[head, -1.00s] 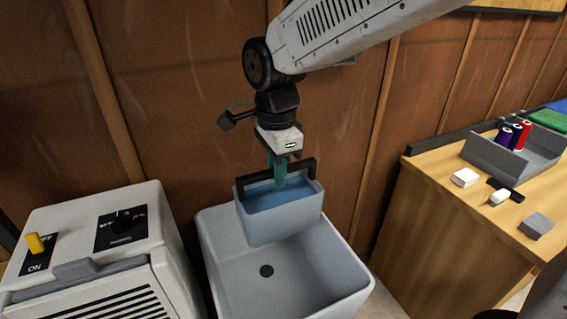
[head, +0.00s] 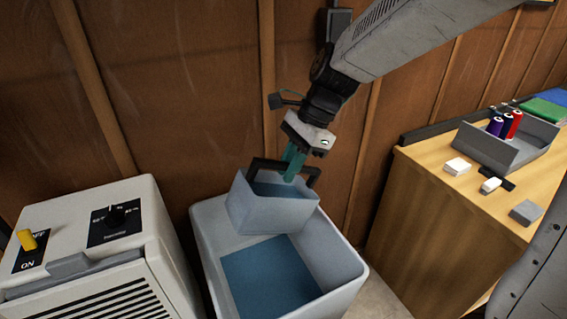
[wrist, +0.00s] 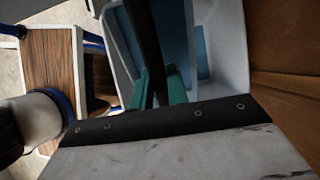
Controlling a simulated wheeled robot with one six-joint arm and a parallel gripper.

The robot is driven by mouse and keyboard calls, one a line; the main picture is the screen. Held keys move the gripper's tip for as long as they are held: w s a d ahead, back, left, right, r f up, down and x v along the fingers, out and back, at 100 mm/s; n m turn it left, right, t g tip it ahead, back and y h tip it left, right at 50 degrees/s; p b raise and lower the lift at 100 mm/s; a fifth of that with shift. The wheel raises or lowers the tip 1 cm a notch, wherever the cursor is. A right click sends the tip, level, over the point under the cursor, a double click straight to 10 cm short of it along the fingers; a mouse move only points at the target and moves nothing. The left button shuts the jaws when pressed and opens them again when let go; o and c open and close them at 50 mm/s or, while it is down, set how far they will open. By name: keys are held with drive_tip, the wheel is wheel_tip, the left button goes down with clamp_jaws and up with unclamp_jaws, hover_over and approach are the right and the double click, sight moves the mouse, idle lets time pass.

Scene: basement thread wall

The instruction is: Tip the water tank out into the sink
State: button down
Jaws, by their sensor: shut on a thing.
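The water tank (head: 262,213) is a pale grey open box with a dark handle (head: 256,166). It is held over the back part of the sink (head: 341,262) and is tilted. Some blue shows inside it. Blue water (head: 268,279) covers the floor of the sink. My gripper (head: 293,166) is shut on the tank's handle, with teal fingers around the bar. In the wrist view the teal fingers (wrist: 161,88) close on the dark handle bar (wrist: 146,45), with the sink and blue water beyond. The sink's drain hole is not visible.
A white machine (head: 88,235) with a yellow switch (head: 28,240) stands left of the sink. A wooden bench (head: 420,210) at right carries a grey tray (head: 486,150) with thread spools and several small blocks. A wood-panelled wall (head: 190,90) stands close behind.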

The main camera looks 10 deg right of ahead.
sight(308, 193)
drive_tip(key=shift+w+d+f+g+y, duration=0.2)
drive_tip(key=shift+d+f+y, duration=0.2)
drive_tip(key=shift+d+y, duration=0.15)
drive_tip(key=shift+w+d+f+g+y, duration=0.1)
drive_tip(key=shift+d+f+g+y, duration=0.1)
drive_tip(key=shift+d+f+y, duration=0.35)
drive_tip(key=shift+w+d+f+g+y, duration=0.15)
drive_tip(key=shift+d+f+g+y, duration=0.25)
drive_tip(key=shift+f+y, duration=0.6)
drive_tip(key=shift+w+d+f+g+y, duration=0.2)
drive_tip(key=shift+d+f+y, duration=0.4)
drive_tip(key=shift+y, duration=0.6)
drive_tip(key=shift+d+f+g+y, duration=0.15)
drive_tip(key=shift+f+y, duration=0.5)
drive_tip(key=shift+f, duration=0.1)
drive_tip(key=shift+d+f+g+y, duration=0.15)
drive_tip(key=shift+f+g+y, duration=0.05)
drive_tip(key=shift+f+y, duration=0.45)
drive_tip(key=shift+d+f+g+y, duration=0.15)
drive_tip(key=shift+f+y, duration=0.45)
drive_tip(key=shift+f, duration=0.2)
drive_tip(key=shift+w+f+g+y, duration=0.1)
drive_tip(key=shift+f+g+y, duration=0.4)
drive_tip(key=shift+f+y, duration=0.9)
drive_tip(key=shift+r, duration=0.1)
